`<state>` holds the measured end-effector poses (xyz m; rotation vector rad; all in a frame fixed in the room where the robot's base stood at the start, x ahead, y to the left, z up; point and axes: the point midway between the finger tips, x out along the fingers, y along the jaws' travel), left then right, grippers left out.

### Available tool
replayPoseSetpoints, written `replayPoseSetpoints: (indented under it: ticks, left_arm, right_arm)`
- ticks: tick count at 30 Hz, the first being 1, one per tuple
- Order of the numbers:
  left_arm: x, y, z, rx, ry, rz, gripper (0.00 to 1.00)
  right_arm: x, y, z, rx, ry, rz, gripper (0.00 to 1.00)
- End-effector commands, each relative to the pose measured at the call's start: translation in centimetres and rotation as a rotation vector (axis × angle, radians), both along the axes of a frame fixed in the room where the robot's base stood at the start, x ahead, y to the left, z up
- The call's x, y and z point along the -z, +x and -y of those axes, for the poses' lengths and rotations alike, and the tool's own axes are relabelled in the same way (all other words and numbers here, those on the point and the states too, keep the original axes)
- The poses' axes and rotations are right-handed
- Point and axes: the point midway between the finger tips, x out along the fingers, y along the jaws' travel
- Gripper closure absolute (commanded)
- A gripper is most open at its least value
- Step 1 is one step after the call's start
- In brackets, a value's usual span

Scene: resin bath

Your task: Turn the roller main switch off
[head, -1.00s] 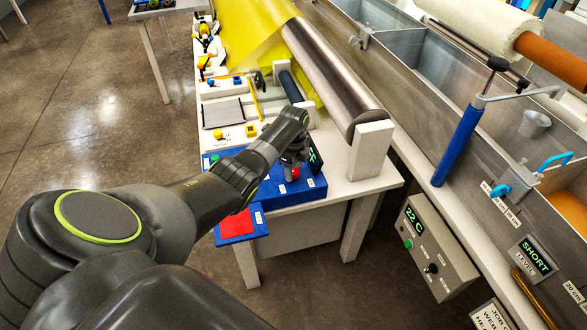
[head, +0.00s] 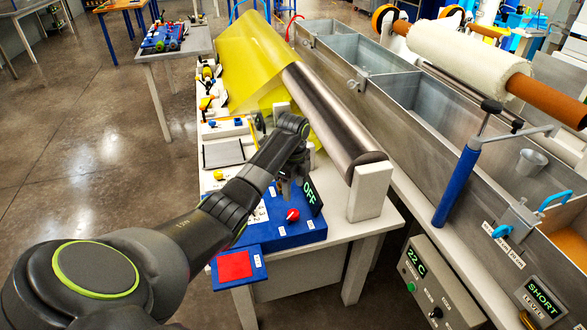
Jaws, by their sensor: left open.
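The blue switch box (head: 272,234) stands on the near end of the white table. A red knob (head: 292,214) with a white mark sits on its top. Behind the knob, a dark display (head: 310,196) reads OFF in green. My left gripper (head: 286,190) is open and empty above the box, just behind and left of the knob, apart from it. My left forearm hides the left part of the box and its labels. My right gripper is not in view.
A red square pad (head: 234,265) on a blue plate juts from the table's front edge. A steel roller (head: 330,115) with yellow film (head: 250,60) lies behind the box. A white post (head: 370,190) stands close right. The metal bath (head: 440,120) runs along the right.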

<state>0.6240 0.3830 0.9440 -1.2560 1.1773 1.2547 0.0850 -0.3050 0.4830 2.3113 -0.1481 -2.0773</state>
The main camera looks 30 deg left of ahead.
Motion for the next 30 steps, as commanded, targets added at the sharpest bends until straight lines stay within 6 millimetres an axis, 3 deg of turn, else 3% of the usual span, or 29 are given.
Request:
replayPoseSetpoints:
  ticks: [6, 12, 30]
  left_arm:
    - [-4.4, 0.1, 0.0, 0.001, 0.001, 0.004, 0.45]
    - [-6.4, 0.0, 0.0, 0.001, 0.000, 0.001, 0.45]
    - [-6.7, 0.0, 0.1, 0.000, 0.000, 0.000, 0.45]
  right_arm:
    - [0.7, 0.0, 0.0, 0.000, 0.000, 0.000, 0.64]
    - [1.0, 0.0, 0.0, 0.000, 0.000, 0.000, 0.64]
    - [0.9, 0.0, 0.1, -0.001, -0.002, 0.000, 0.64]
